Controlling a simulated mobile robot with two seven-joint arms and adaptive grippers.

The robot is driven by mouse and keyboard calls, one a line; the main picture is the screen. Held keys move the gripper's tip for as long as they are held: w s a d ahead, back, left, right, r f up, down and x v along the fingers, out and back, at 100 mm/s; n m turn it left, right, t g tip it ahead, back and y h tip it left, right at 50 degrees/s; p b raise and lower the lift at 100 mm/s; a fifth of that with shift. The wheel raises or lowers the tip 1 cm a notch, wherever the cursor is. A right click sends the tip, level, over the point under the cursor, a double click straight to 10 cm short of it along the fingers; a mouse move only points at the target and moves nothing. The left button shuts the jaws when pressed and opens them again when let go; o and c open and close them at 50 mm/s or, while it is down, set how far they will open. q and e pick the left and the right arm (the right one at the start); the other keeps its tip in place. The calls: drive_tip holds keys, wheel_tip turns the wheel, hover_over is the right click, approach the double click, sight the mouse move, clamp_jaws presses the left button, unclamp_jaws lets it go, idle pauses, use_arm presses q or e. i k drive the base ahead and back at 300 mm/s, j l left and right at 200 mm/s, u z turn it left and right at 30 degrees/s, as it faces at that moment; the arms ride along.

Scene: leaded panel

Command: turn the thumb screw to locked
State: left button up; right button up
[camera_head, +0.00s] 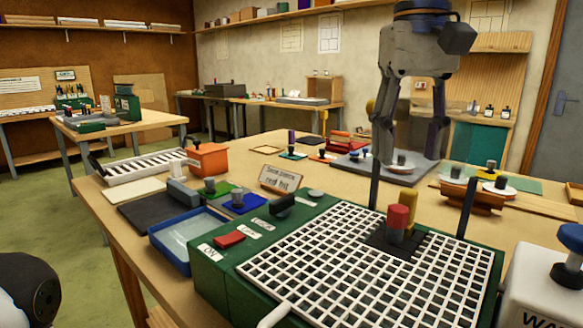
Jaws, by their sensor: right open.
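My right gripper (408,152) hangs down from the top at the back right, fingers pointing at the table. It is open, with its two fingers apart. Between and just behind the fingertips a small grey knob on a pale round base (402,163) sits on a grey plate (350,166); it may be the thumb screw, but its markings are too small to read. I cannot tell whether the fingers touch it. My left gripper is not in view.
A green box with a white grid (370,262) fills the front, with a red and a yellow cylinder (398,222) and dark upright posts on it. A white box with a blue knob (570,238) stands at right. A blue tray (184,240) and an orange box (208,159) lie left.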

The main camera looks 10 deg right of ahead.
sight(279, 206)
drive_tip(key=k+j, duration=0.45)
drive_tip(key=k, duration=0.2)
drive_tip(key=k+j, duration=0.45)
drive_tip(key=k, duration=0.2)
